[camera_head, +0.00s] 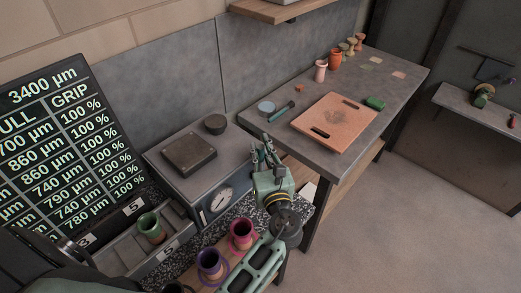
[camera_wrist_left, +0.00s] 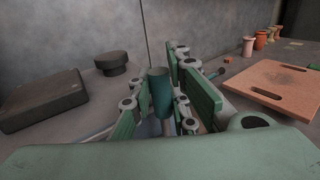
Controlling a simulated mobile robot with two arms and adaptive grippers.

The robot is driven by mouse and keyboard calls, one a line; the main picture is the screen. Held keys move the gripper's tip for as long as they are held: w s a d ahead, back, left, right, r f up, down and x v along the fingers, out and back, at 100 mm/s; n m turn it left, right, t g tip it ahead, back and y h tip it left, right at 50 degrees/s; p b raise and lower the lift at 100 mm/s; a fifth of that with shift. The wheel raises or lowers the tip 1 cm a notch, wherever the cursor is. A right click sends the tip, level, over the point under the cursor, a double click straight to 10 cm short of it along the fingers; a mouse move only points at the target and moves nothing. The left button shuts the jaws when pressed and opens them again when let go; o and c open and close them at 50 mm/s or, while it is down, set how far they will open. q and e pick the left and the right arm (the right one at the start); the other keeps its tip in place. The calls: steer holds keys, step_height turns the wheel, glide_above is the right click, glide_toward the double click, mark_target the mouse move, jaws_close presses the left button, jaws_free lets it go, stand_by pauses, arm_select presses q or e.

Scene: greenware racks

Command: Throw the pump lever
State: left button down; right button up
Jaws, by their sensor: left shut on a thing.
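My left gripper (camera_head: 266,152) is at the right end of a grey box (camera_head: 198,198) with a round gauge (camera_head: 221,199) on its front. In the left wrist view a dark teal upright cylinder (camera_wrist_left: 160,92) stands between the green finger pads; it looks like the grip of the pump lever. The fingers are shut on it. The lower part of the lever is hidden by the gripper, and in the head view the fingers cover the grip. My right gripper is not in view.
A black plate (camera_head: 189,153) and a dark round weight (camera_head: 215,124) sit on the box. Right of it, a grey table holds an orange board (camera_head: 334,122), a teal tool (camera_head: 281,113) and small cups. Purple (camera_head: 211,264) and pink (camera_head: 241,234) cups stand in front. The floor at right is clear.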

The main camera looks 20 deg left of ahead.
arm_select(q)
steer(key=shift+d+f+b, duration=0.15)
steer(key=shift+d+b, duration=0.05)
steer(key=shift+b, duration=0.35)
steer(key=s+d+f+m+t+y+b, duration=0.1)
steer(key=d+m+t+b, duration=0.4)
steer(key=b, duration=0.5)
steer(key=shift+s+d+f+t+b, duration=0.35)
steer(key=shift+s+d+f+t, duration=0.15)
steer(key=shift+s+d, duration=0.15)
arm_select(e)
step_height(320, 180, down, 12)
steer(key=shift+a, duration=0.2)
arm_select(q)
steer(key=shift+m, duration=0.3)
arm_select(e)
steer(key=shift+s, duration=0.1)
